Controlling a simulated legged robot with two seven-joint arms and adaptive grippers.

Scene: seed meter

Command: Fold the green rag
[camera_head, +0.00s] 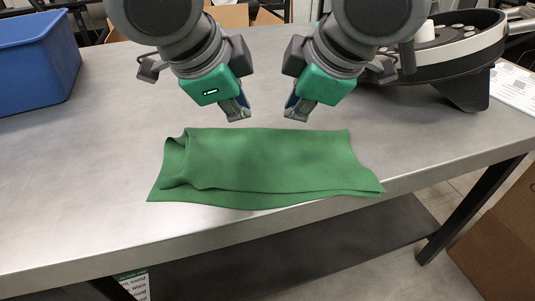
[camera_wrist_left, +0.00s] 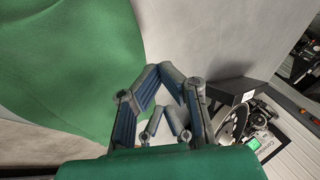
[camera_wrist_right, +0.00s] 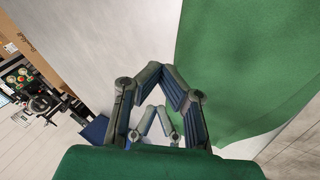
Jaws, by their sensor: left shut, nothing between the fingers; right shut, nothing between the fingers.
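The green rag (camera_head: 265,160) lies on the metal table, folded over once lengthwise. Its top layer ends a little short of the lower layer along the near edge, and a raised loose fold stands at its left end. It also shows in the left wrist view (camera_wrist_left: 70,60) and the right wrist view (camera_wrist_right: 245,70). My left gripper (camera_head: 238,112) is shut and empty just beyond the rag's far edge. My right gripper (camera_head: 297,112) is shut and empty beside it, also beyond the far edge. Neither gripper appears to touch the rag.
A blue bin (camera_head: 38,60) stands at the table's back left. A black round machine with a light rim (camera_head: 440,55) stands at the back right, with a printed sheet (camera_head: 515,85) near it. The metal table (camera_head: 90,150) is bare on both sides of the rag.

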